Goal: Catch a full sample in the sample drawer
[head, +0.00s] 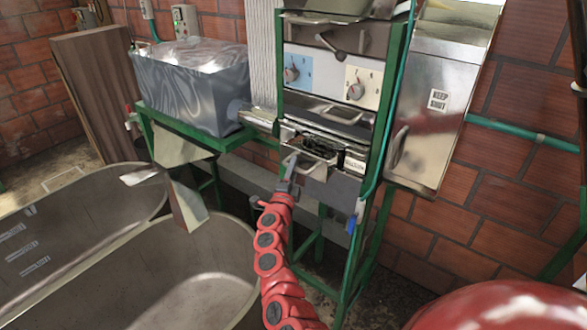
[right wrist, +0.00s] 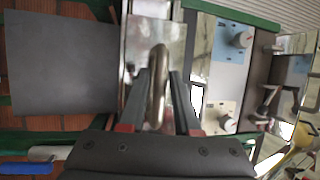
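The sample drawer (head: 318,166) is a shiny metal box low in the green-framed machine, with a label on its right. A dark opening shows just above its front. Its bar handle (right wrist: 157,88) fills the middle of the right wrist view. My right gripper (head: 290,172) reaches up to the drawer front on the red arm. In the right wrist view its two fingers (right wrist: 158,108) stand apart, one on each side of the handle, with gaps beside the bar. Whether either finger touches it is unclear. The drawer's inside is not clearly visible. My left gripper is not in view.
Two knobs, one on a blue panel (head: 291,74) and one on a cream panel (head: 355,91), sit above the drawer. A metal housing marked "keep shut" (head: 437,101) stands right. A grey tank (head: 192,88) and a large trough (head: 160,275) lie left.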

